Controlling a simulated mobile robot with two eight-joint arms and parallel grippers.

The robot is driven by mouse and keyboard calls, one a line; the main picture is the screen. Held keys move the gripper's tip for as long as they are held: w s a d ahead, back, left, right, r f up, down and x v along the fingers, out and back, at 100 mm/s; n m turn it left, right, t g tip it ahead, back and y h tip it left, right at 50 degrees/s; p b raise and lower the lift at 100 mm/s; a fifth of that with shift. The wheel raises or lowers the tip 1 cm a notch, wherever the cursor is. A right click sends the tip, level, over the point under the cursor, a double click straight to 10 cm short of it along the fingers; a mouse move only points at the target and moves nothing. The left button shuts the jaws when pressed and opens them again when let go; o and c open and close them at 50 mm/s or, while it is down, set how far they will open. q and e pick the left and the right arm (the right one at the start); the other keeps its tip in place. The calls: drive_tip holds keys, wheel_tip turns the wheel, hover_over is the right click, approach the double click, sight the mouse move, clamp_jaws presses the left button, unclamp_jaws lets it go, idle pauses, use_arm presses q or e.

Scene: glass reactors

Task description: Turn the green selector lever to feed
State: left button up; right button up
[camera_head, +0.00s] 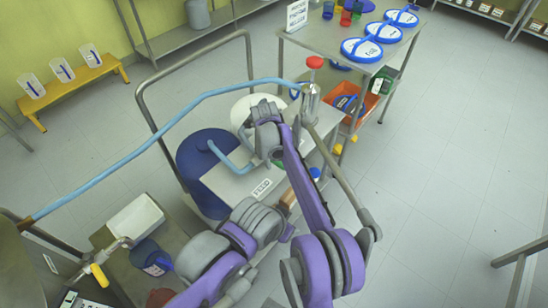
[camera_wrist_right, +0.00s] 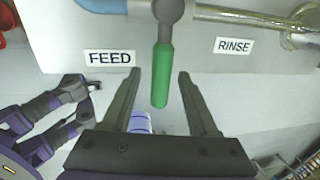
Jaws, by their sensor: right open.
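The green selector lever (camera_wrist_right: 161,76) hangs from a grey pivot (camera_wrist_right: 170,10) in the right wrist view, pointing almost straight at my gripper. It lies between the FEED label (camera_wrist_right: 110,58) on the left and the RINSE label (camera_wrist_right: 233,46) on the right. My right gripper (camera_wrist_right: 160,74) is open, with one finger on each side of the lever and visible gaps on both sides. In the head view the FEED label (camera_head: 262,188) shows on a pale panel (camera_head: 228,183), while my right arm covers much of the area around the lever.
A blue hose (camera_head: 160,128) crosses towards a red-topped valve (camera_head: 315,62). A metal pipe (camera_wrist_right: 240,16) runs along the panel beside the pivot. A dark blue drum (camera_head: 200,150) stands left of the panel.

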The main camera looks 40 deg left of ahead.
wheel_tip(320, 180, up, 11)
drive_tip(key=s, duration=0.1)
drive_tip(key=shift+s+f, duration=0.15)
drive_tip(key=shift+s, duration=0.15)
idle(0.5)
drive_tip(key=w+d+r+n, duration=0.1)
drive_tip(key=d+r+n, duration=0.2)
drive_tip(key=d, duration=0.7)
drive_tip(key=w+d+r+n+t+p, duration=0.1)
drive_tip(key=d+r+n, duration=0.2)
drive_tip(key=d, duration=0.8)
drive_tip(key=w+d+r+n, duration=0.1)
drive_tip(key=d+r+n, duration=0.15)
drive_tip(key=d, duration=0.75)
drive_tip(key=s+d+f+n+t+p, duration=0.1)
drive_tip(key=s+d+n, duration=0.2)
drive_tip(key=s+d, duration=0.35)
drive_tip(key=s+d+n, duration=0.2)
drive_tip(key=s+d, duration=0.1)
drive_tip(key=d, duration=0.6)
drive_tip(key=s+d+f+n, duration=0.2)
drive_tip(key=s+d+f, duration=0.1)
drive_tip(key=s, duration=0.2)
drive_tip(key=s+d+f+n+t, duration=0.1)
drive_tip(key=s+d+f+n, duration=0.2)
drive_tip(key=s, duration=0.3)
drive_tip(key=shift+d+f+t, duration=0.3)
drive_tip(key=shift+d+f, duration=0.1)
drive_tip(key=shift+d, duration=0.4)
